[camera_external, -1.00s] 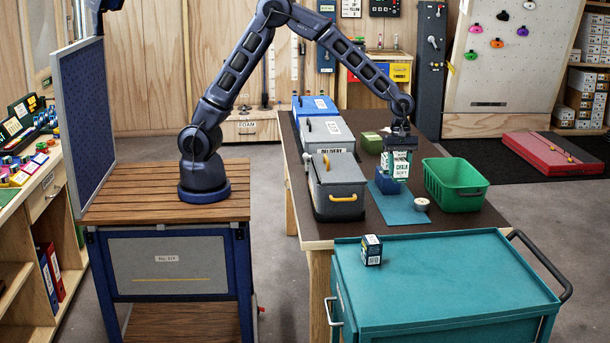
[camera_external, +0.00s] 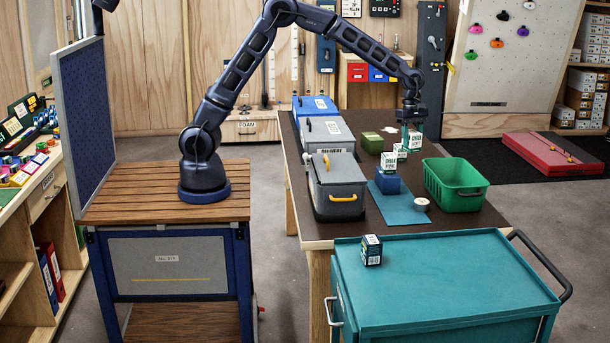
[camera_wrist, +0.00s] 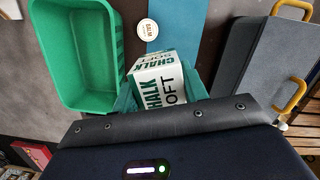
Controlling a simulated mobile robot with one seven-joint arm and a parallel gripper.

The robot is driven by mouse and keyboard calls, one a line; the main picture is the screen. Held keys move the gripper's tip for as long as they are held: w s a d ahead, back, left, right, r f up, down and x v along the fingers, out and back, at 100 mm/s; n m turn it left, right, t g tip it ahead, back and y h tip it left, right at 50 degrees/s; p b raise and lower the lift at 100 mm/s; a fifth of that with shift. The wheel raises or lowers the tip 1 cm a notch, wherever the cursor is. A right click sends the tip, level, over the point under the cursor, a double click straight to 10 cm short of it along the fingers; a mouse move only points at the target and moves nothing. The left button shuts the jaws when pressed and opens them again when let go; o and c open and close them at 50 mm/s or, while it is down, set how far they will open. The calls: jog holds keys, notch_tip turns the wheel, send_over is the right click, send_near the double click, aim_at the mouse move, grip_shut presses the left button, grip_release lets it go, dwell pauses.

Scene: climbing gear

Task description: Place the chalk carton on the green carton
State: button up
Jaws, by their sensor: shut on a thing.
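My gripper (camera_external: 413,124) is shut on a white chalk carton (camera_external: 416,141) with green lettering and holds it above the dark table. The held chalk carton also fills the space between my fingers in the wrist view (camera_wrist: 161,82), with "CHALK SOFT" readable. A low green carton (camera_external: 372,143) lies on the table to the left of my gripper, apart from the held carton. Similar white cartons show below and left of it: one (camera_external: 388,162) appears on a blue block (camera_external: 387,183), another (camera_external: 400,152) just behind; what that one rests on is hidden.
A green tub (camera_external: 455,190) stands to the right. A grey lidded box (camera_external: 335,180) and bins line the table's left side. A dark carton (camera_external: 372,250) stands on the teal cart (camera_external: 450,280).

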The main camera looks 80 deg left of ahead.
jog(key=w+a+r+n, duration=0.1)
jog(key=w+a+n, duration=0.35)
jog(key=a, duration=1.05)
notch_tip(320, 180, up, 4)
jog(key=n+t+y, duration=0.1)
jog(key=n+y, duration=0.1)
jog(key=n, duration=0.8)
send_over(374, 136)
jog(key=f, duration=1.9)
jog(key=shift+s+f, duration=0.25)
jog(key=shift+f, duration=0.1)
jog(key=o, duration=1)
jog(key=shift+o, duration=0.2)
